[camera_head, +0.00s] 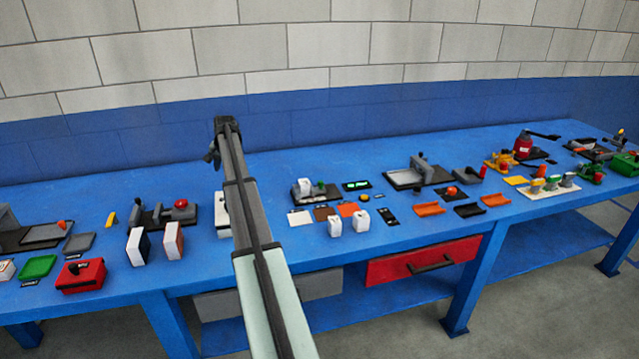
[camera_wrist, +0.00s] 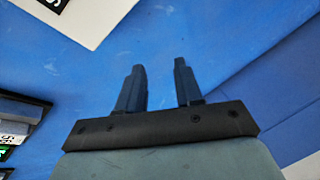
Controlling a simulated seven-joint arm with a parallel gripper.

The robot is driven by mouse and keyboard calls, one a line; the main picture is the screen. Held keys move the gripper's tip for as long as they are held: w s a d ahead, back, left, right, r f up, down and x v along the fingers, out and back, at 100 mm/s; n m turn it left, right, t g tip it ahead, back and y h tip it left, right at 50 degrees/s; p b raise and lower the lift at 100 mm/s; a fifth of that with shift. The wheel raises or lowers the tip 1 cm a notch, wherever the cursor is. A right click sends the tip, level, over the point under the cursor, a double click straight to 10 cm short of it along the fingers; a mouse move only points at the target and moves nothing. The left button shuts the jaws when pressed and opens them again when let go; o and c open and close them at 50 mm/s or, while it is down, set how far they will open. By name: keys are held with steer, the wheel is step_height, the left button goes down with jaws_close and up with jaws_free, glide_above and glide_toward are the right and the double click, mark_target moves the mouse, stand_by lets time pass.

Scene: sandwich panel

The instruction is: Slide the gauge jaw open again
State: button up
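In the wrist view, a dark object with a green readout (camera_wrist: 8,153) is cut off at the left edge. My gripper (camera_wrist: 158,66) is open and empty, its two fingers apart over bare blue surface. In the head view my arm reaches up left of the device; the fingertips are not clear there.
A white plate (camera_wrist: 85,12) shows at the top left of the wrist view.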

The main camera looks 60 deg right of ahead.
steer(key=s+d+r+m+g, duration=0.1)
steer(key=s+d+r+g, duration=0.1)
steer(key=s+d, duration=1.05)
step_height(320, 180, up, 2)
steer(key=m+g+y, duration=0.2)
glide_above(321, 182)
step_height(321, 182, down, 12)
steer(key=shift+w+d+f, duration=0.1)
steer(key=shift+f, duration=0.15)
steer(key=shift+c, duration=0.5)
jaws_close()
